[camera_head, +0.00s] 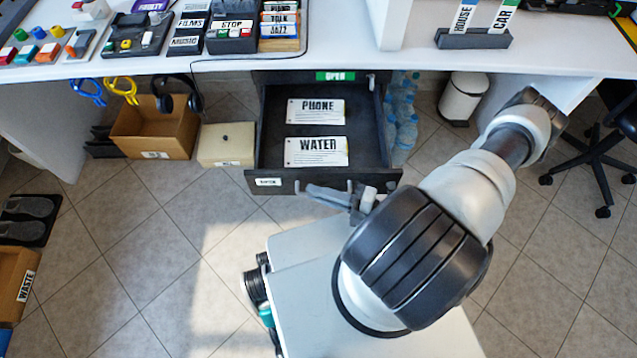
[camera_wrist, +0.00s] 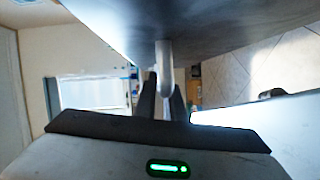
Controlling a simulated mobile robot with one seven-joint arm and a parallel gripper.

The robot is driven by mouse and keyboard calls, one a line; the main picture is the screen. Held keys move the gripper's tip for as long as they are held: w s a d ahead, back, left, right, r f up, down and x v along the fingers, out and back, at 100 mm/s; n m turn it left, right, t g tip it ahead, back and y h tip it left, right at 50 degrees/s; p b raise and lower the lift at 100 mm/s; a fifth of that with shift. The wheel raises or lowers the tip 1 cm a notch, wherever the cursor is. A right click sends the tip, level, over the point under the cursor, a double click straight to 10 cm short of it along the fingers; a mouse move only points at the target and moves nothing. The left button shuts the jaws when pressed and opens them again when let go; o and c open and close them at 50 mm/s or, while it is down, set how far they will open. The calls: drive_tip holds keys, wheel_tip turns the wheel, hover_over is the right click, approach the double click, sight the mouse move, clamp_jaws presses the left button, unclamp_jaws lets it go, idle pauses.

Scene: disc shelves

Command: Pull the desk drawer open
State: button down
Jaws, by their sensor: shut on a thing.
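The dark desk drawer (camera_head: 253,160) stands pulled out beneath the desk in the head view. Two white cards lie in it, a PHONE card (camera_head: 315,111) and a WATER card (camera_head: 316,151). My gripper (camera_head: 350,188) is at the right part of the drawer front, partly hidden by my own arm. In the wrist view, my gripper's two dark fingers (camera_wrist: 163,100) are shut around a grey handle post (camera_wrist: 163,65) that joins the drawer front (camera_wrist: 200,30). The rest of the handle is partly hidden.
A green OPEN label (camera_head: 335,76) sits above the drawer. A cardboard box (camera_head: 155,130) and a cream box (camera_head: 227,143) stand on the floor to the left. Bottles (camera_head: 402,115) and a white bin (camera_head: 464,97) are to the right.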

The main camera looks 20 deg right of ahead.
drive_tip(key=shift+s, duration=0.15)
drive_tip(key=c, duration=1.8)
unclamp_jaws()
drive_tip(key=shift+c, duration=0.2)
drive_tip(key=v, duration=1.7)
drive_tip(key=shift+s+d+p, duration=0.2)
drive_tip(key=shift+p, duration=0.15)
drive_tip(key=shift+d, duration=0.1)
